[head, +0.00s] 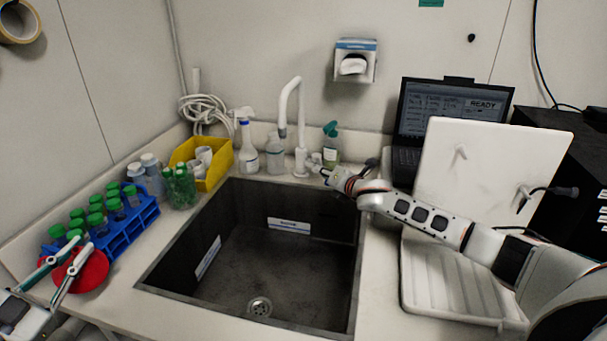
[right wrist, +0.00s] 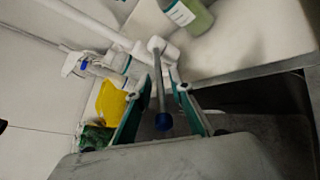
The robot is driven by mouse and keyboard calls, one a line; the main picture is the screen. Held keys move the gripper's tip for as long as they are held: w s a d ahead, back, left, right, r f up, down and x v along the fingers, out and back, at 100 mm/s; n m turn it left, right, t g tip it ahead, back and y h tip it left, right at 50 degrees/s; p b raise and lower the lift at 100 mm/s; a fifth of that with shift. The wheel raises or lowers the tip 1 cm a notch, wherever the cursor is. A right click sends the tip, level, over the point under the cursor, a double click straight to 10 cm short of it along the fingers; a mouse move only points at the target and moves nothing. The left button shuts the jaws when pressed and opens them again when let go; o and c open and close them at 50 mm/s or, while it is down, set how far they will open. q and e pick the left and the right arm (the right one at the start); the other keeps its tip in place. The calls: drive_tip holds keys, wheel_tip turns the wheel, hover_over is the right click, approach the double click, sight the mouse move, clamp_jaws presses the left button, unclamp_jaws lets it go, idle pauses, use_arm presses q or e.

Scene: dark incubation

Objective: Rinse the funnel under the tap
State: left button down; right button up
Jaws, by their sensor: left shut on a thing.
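The funnel (head: 83,271) is a red, wide, round piece at the lower left, beside the tube rack. My left gripper (head: 62,272) is shut on it, its green-edged fingers lying across the red. The white gooseneck tap (head: 286,100) stands behind the dark sink (head: 150,283); no water shows from it. My right gripper (head: 325,176) is at the tap's base. In the right wrist view, the tap's grey lever (right wrist: 160,85) with a blue tip runs between the two spread fingers of my right gripper (right wrist: 157,95). I see no clear contact with it.
A blue rack (head: 128,232) of green-capped tubes, a green-capped cup (head: 181,188) and a yellow bin (head: 217,172) stand left of the sink. Bottles (head: 248,152) stand behind it. A laptop (head: 455,105) and a white board (head: 490,160) are at right. The basin is empty.

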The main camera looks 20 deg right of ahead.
idle(0.3)
drive_tip(key=v, duration=1.2)
